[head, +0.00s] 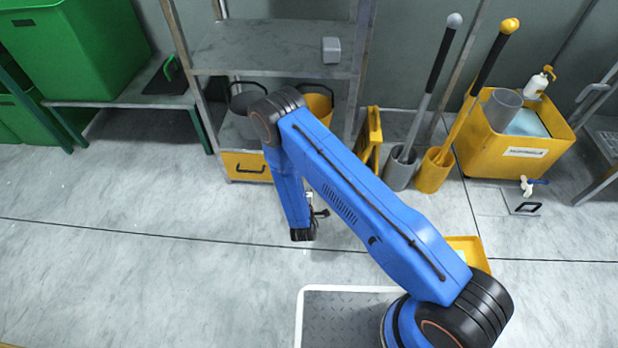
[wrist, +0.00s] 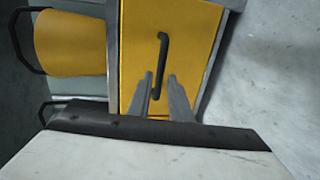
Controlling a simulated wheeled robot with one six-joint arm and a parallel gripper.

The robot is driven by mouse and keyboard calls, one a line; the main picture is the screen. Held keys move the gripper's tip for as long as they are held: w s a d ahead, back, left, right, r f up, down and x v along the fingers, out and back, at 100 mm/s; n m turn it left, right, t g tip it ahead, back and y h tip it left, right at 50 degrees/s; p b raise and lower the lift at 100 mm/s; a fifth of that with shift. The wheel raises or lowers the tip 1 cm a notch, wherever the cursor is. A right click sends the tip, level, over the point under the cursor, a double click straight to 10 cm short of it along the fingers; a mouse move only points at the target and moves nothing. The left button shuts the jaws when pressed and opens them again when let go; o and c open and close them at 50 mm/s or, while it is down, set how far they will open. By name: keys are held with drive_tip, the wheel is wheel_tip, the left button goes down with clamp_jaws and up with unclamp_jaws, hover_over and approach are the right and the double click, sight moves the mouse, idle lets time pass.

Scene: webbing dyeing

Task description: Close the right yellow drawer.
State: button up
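The right yellow drawer (wrist: 137,45) fills the upper middle of the wrist view, which is turned sideways. Its front has a dark bar handle (wrist: 163,45). My gripper (wrist: 161,76) points at this front. Its two grey fingers are apart, and the handle's lower part shows in the gap between them. I cannot tell whether they touch it or how far the drawer stands out. In the head view my blue arm hides this drawer, and only a little of the gripper shows beside the wrist. The left yellow drawer (head: 240,168) is visible there under the shelf.
The metal shelf (head: 270,45) holds a dark bucket (head: 243,120) and a yellow bucket (head: 320,105) above the drawers.

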drive_tip(key=v, duration=1.1)
drive_tip(key=shift+s, duration=0.15)
